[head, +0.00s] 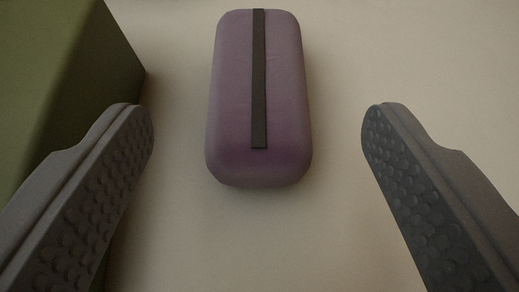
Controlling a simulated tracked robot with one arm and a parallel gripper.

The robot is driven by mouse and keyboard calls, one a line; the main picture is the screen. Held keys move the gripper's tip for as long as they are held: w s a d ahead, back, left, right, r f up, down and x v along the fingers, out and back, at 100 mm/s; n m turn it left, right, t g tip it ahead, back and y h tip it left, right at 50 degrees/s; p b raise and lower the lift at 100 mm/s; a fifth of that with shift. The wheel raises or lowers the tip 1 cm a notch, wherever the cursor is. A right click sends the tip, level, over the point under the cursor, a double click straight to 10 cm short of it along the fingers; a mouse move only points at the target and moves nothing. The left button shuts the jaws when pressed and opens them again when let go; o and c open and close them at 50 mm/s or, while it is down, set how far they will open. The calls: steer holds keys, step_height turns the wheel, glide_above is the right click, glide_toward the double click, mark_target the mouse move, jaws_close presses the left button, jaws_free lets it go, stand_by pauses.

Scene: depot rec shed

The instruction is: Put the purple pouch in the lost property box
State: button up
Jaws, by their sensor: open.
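The purple pouch (232,110) lies on a pale surface at the top middle of the head view. It is a rounded oblong with a dark strip along its top, its long side pointing away from me. My gripper (258,125) is open, with one textured grey finger on each side of the picture. The pouch's near end lies between the fingertips in the picture, with a gap on both sides and no visible contact. I cannot tell how far above the surface the fingers are. No lost property box can be made out for certain.
A green block-like object (70,70) with flat sides stands at the left, close to my left finger; whether they touch is unclear. The pale surface (420,60) is clear to the right of the pouch and in front of it.

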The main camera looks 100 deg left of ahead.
steer(key=p+v, duration=0.1)
steer(key=v, duration=0.5)
steer(key=shift+d+r+p, duration=0.15)
steer(key=shift+d+p, duration=0.15)
steer(key=shift+p, duration=0.05)
